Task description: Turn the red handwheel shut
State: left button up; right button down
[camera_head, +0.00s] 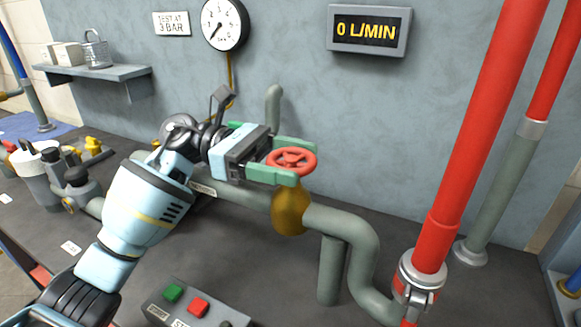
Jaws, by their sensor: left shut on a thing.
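The red handwheel (292,161) sits on top of a brass valve body (290,212) in a grey-green pipe (345,222), in the middle of the head view. My left gripper (287,160) comes in from the left and is shut on the handwheel. Its green fingers lie on the wheel's far and near sides. The wheel's left edge is close to the gripper's palm, and the valve stem is mostly hidden. My right gripper is not in the view.
A display reading 0 L/MIN (367,31) and a round gauge (225,24) are on the wall. A button box (187,304) stands at the front. A thick red pipe (465,150) rises at the right. A shelf (97,74) holds a padlock (96,52).

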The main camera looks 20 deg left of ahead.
aim_at(289, 157)
pick_arm(q)
jog(key=shift+g, duration=0.3)
jog(key=o, duration=1)
jog(key=shift+r, duration=0.15)
jog(key=shift+r, duration=0.35)
notch_tip(289, 157, up, 3)
jog(key=shift+f+b, duration=0.1)
jog(key=shift+b, duration=0.2)
jog(key=s+d, duration=0.1)
jog(key=s, duration=0.4)
jog(key=s+d+r, duration=0.1)
jog(key=s, duration=0.4)
jog(key=s+d+b, duration=0.1)
jog(key=s, duration=0.4)
jog(key=shift+s+d+r, duration=0.15)
jog(key=shift+s, duration=0.15)
